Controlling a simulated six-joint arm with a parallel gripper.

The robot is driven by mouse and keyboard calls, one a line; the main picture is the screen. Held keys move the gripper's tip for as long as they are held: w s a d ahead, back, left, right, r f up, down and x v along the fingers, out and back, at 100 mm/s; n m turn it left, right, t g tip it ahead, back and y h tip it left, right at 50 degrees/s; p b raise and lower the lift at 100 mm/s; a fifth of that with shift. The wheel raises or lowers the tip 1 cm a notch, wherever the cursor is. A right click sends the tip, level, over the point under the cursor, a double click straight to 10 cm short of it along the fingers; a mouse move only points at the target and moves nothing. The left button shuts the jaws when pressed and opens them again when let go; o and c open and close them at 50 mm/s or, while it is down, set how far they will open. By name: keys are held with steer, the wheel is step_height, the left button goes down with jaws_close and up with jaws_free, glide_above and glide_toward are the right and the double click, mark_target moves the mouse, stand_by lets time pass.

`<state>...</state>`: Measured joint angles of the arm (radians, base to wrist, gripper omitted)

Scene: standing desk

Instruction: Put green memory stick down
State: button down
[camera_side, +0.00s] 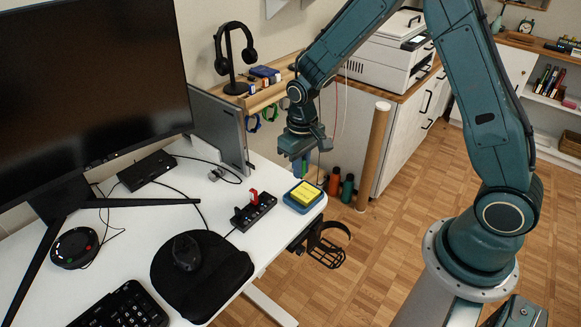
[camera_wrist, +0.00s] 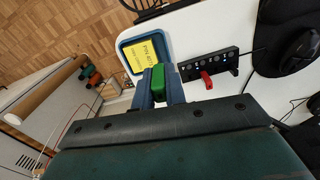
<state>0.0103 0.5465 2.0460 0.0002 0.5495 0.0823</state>
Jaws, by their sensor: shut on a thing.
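The green memory stick (camera_wrist: 158,81) is between the two blue fingers of my gripper (camera_wrist: 159,88) in the wrist view, and the fingers are shut on it. In the side view my gripper (camera_side: 303,164) points down above the desk's right corner, over the blue tray (camera_side: 291,205). The stick is mostly hidden by the fingers there. The tray (camera_wrist: 124,46) holds a yellow note pad (camera_wrist: 146,53) with writing on it. In the wrist view the stick appears in front of the tray's near edge. It looks held above the tray, apart from it.
A black hub (camera_side: 240,219) with a red stick (camera_side: 253,196) plugged in stands left of the tray. A mouse (camera_side: 187,252) lies on a black mat further left. A wooden shelf (camera_side: 262,96) and a grey panel (camera_side: 229,130) stand behind. A cup holder (camera_side: 328,252) hangs below the desk edge.

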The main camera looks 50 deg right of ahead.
steer(key=s+d+r+m, duration=0.1)
steer(key=d+r+m, duration=0.6)
steer(key=m, duration=1)
steer(key=shift+s+r, duration=0.3)
steer(key=shift+r, duration=0.65)
step_height(320, 180, down, 16)
steer(key=shift+f, duration=0.1)
steer(key=shift+f, duration=0.15)
steer(key=shift+s+f, duration=0.1)
steer(key=shift+f, duration=1.75)
